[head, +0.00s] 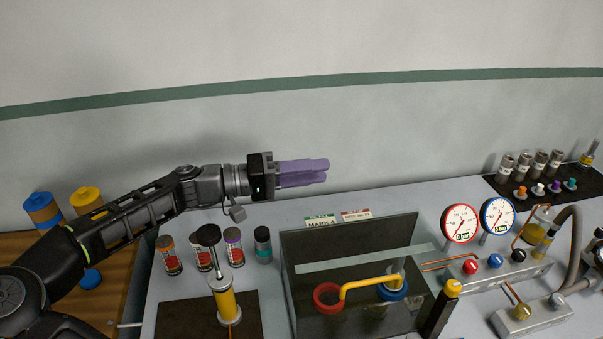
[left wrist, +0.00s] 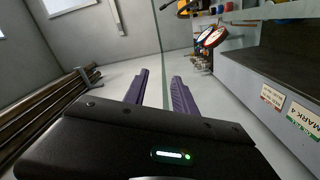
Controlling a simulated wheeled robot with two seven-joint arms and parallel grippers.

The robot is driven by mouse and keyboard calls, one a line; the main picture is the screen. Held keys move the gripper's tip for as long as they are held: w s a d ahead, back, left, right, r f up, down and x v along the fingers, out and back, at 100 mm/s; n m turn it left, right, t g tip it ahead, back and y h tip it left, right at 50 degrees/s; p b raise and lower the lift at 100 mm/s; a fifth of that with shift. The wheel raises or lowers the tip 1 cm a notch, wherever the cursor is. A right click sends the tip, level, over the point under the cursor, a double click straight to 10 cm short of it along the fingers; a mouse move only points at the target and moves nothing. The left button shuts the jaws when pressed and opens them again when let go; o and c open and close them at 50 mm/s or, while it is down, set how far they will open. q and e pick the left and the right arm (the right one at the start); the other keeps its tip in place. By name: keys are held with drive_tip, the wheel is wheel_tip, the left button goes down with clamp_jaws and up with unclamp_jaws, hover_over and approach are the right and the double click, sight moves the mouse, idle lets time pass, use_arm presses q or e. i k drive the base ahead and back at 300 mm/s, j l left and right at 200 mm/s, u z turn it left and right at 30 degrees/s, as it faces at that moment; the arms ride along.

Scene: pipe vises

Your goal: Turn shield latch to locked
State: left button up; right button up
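A clear grey shield (head: 300,250) stands around a red-collared vise (head: 321,303) and a blue-collared vise (head: 398,293), joined by a yellow bent pipe (head: 362,284). At the shield's right front corner is a black post with a yellow top (head: 453,287); it looks like the latch, but I cannot read its setting. My left gripper (head: 325,170) reaches in from the left, above and behind the shield, touching nothing. Its two purple fingers are apart and empty in the left wrist view (left wrist: 160,80). My right gripper is not in view.
Two gauges (head: 460,223) and a valve block with knobs (head: 497,272) stand right of the shield. A hand pump with a yellow barrel (head: 226,302) and several small jars (head: 169,255) stand left. The air above the bench is open; the wall is behind.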

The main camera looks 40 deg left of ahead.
sight(452, 288)
drive_tip(key=k+l, duration=0.35)
drive_tip(key=l, duration=0.15)
drive_tip(key=k+l, duration=0.4)
drive_tip(key=l, duration=0.1)
